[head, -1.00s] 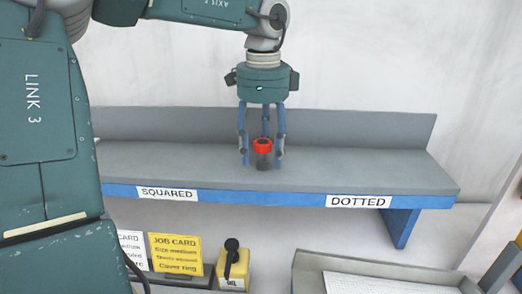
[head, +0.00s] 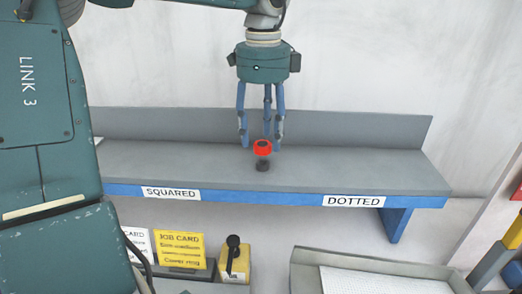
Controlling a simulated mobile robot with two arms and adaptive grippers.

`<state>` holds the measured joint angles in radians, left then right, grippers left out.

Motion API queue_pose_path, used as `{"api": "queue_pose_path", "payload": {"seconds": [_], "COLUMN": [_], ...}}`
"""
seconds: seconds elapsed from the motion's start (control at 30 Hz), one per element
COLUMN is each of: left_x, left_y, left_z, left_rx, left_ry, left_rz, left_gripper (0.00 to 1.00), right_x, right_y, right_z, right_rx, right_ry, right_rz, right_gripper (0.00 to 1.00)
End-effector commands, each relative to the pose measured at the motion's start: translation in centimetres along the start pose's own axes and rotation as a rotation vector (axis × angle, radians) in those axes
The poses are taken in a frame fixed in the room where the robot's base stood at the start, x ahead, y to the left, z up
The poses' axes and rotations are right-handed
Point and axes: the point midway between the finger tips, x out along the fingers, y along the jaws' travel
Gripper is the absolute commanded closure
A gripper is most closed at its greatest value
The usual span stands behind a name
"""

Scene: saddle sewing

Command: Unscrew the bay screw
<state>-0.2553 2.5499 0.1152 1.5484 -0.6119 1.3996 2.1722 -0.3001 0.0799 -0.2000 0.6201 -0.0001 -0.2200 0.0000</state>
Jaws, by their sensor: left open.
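A small upright piece with a red top and a dark base, which may be the bay screw (head: 262,147), stands on the grey shelf (head: 350,172), between the SQUARED and DOTTED labels. My left gripper (head: 261,143) points straight down above it, with its blue fingers spread. The fingertips are around or just behind the red top in the picture; I cannot tell whether any finger touches it. My right gripper is not in view.
The shelf has a blue front edge with a SQUARED label (head: 171,193) and a DOTTED label (head: 353,201). Below are a yellow job card (head: 180,249), a yellow container with a black top (head: 235,263) and a grey tray (head: 310,254). The shelf's right half is clear.

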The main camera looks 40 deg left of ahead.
Motion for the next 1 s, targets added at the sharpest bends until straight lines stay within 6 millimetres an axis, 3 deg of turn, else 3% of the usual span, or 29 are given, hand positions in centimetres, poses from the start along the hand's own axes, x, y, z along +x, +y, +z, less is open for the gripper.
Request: {"api": "queue_pose_path", "payload": {"seconds": [0.2, 0.47, 0.7, 1.0], "left_x": [-0.2, -0.1, -0.2, -0.2], "left_y": [0.0, 0.0, 0.0, 0.0], "left_z": [0.0, 0.0, 0.0, 0.0], "left_rx": [0.364, 0.567, 0.958, 1.223], "left_ry": [0.002, 0.001, 0.003, 0.003], "left_rz": [0.001, 0.000, 0.000, -0.001], "left_gripper": [0.51, 0.51, 0.51, 0.51], "right_x": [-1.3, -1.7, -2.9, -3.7], "right_y": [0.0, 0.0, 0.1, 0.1], "right_z": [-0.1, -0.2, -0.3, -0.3], "right_rx": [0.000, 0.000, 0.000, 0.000], "right_ry": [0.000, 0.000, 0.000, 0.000], "right_rz": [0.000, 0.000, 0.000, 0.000], "right_gripper": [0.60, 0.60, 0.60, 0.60]}}
